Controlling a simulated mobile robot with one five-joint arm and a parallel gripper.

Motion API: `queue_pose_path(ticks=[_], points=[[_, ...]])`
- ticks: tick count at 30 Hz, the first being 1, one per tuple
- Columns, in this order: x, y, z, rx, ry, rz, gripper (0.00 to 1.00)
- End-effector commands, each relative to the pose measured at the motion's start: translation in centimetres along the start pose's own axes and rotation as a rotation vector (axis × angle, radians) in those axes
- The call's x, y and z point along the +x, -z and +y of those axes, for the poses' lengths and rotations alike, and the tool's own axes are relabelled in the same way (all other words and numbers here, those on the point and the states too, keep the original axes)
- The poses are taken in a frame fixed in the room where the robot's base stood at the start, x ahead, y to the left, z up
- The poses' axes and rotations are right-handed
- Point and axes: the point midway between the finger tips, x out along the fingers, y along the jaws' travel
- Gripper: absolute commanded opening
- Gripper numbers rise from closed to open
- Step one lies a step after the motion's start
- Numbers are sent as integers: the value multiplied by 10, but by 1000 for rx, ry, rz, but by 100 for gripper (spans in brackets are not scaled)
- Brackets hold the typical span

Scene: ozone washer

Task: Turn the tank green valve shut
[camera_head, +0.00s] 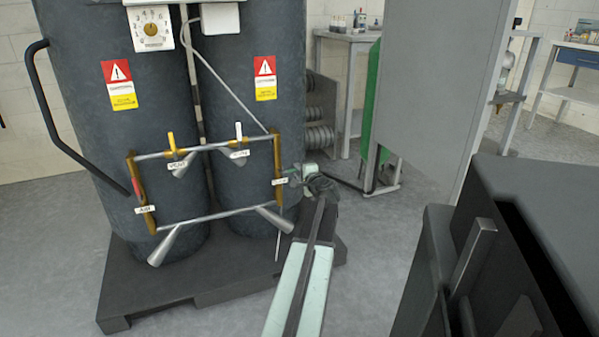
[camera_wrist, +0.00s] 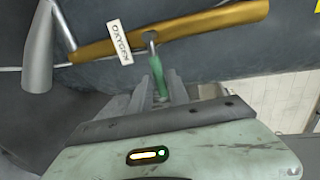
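The green valve handle (camera_wrist: 157,73) hangs from a brass-coloured pipe (camera_wrist: 200,22) beside an OXYGEN label (camera_wrist: 119,42) in the wrist view. My gripper (camera_wrist: 161,88) has one finger on each side of the handle's lower end. The fingers stand apart, and I see no clear contact with the handle. In the head view my gripper (camera_head: 305,178) is at the right end of the pipe frame, by the label (camera_head: 279,182). The arm's end largely hides the green handle there.
Two dark tanks (camera_head: 110,130) stand on a black pallet (camera_head: 150,290). A grey panel (camera_head: 430,80) stands to the right. Floor is clear between panel and pallet.

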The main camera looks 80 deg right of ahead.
Motion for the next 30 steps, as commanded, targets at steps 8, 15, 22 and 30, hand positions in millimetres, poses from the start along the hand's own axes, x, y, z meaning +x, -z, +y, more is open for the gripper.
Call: queue_pose_path(ticks=[8, 15, 22, 30], points=[[-2, 6, 0, -1, 0, 9, 38], [-15, 5, -1, -1, 1, 11, 38], [-60, 4, -1, -1, 0, 12, 38], [-80, 5, 0, 0, 1, 9, 38]])
